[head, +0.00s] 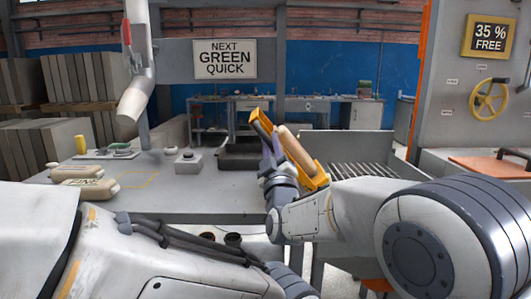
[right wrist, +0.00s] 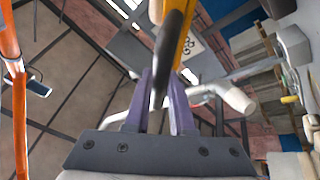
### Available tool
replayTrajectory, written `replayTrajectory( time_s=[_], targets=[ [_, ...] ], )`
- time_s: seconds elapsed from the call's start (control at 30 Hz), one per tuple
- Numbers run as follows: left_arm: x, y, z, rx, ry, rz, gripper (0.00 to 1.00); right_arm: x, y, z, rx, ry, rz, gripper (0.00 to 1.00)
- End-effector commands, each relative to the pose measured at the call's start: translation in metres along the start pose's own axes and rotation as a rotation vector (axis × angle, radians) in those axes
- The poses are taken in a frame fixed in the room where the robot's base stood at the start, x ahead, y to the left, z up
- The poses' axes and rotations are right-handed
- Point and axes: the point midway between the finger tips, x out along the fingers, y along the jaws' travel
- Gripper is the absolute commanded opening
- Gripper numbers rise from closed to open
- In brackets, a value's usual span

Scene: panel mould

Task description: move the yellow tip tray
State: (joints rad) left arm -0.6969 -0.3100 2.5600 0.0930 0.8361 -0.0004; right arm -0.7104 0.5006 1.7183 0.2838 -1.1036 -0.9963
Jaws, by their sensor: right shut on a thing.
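The yellow tip tray (head: 315,179) is off the table, steeply tilted, with a dark end at its upper left. A tan rounded block (head: 297,150) shows against it; I cannot tell whether it lies in the tray. My right gripper (head: 268,150) is shut on the tray at its left side. In the right wrist view the purple fingers (right wrist: 162,105) close on a dark and yellow part of the tray (right wrist: 180,30). My left arm crosses the bottom of the head view, but its fingers do not show.
A grey table (head: 190,205) bears tan containers (head: 88,190), one marked FINE, a yellow square outline (head: 138,180), a small grey box (head: 188,162) and a dark tray (head: 240,155). A grey bin with a slatted grate (head: 365,172) stands right. A white pipe (head: 137,95) hangs at left.

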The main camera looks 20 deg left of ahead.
Motion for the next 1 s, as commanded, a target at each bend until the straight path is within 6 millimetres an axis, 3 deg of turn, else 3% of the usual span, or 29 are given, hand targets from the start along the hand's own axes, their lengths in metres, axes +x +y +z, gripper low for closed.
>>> replayTrajectory(
  time_s=[0.7,0.73,0.77,1.0],
  targets=[
    [0.0020,-0.0001,0.0001,0.000,0.000,0.000,0.50,0.0021,0.0122,0.0001,0.038,-0.007,0.024,0.00],
    [0.0020,-0.0001,0.0001,0.000,0.000,0.000,0.50,0.0021,0.0124,0.0002,0.038,-0.007,0.024,0.30],
    [0.0020,-0.0001,0.0001,0.000,0.000,0.000,0.50,0.0021,0.0125,0.0002,0.038,-0.007,0.024,0.34],
    [0.0020,-0.0001,0.0001,0.000,0.000,0.000,0.50,0.0018,0.0099,0.0001,0.036,-0.007,0.019,0.34]
  ],
)
